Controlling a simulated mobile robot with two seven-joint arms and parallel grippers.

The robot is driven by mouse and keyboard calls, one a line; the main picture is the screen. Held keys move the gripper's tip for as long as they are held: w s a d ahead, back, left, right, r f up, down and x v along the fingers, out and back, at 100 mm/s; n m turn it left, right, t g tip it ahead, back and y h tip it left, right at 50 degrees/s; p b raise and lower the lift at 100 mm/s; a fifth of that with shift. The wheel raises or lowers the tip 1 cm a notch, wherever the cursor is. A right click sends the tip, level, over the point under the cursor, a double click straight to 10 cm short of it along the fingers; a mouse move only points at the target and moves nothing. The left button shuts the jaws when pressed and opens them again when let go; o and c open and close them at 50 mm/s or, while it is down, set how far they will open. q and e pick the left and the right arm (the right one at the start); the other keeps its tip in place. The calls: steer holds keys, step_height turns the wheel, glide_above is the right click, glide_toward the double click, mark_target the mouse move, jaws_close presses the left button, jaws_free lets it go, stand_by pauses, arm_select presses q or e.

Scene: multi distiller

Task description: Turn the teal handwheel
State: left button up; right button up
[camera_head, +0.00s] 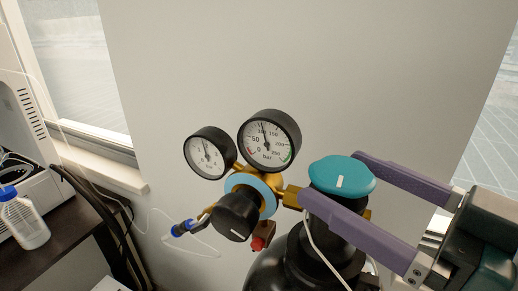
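The teal handwheel (342,174) sits on top of the valve of a dark gas cylinder (287,272), right of the middle of the head view. It has a white mark on its top face. My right gripper (328,178) comes in from the right with its two purple fingers apart, one on the far side and one on the near side of the handwheel. The near finger hides part of the valve below the wheel. I cannot tell whether either finger touches the wheel. My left gripper is not in view.
A brass regulator with two round gauges (270,140) (210,153) and a black knob (238,214) is joined to the valve on the left. A blue-capped bottle (24,220) stands on a dark table at the far left. A plain wall (300,60) is behind.

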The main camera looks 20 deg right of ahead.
steer(key=shift+s+d+f, duration=0.15)
steer(key=shift+s, duration=0.4)
steer(key=v, duration=0.8)
steer(key=shift+s+d+b, duration=0.2)
steer(key=shift+s+b, duration=0.15)
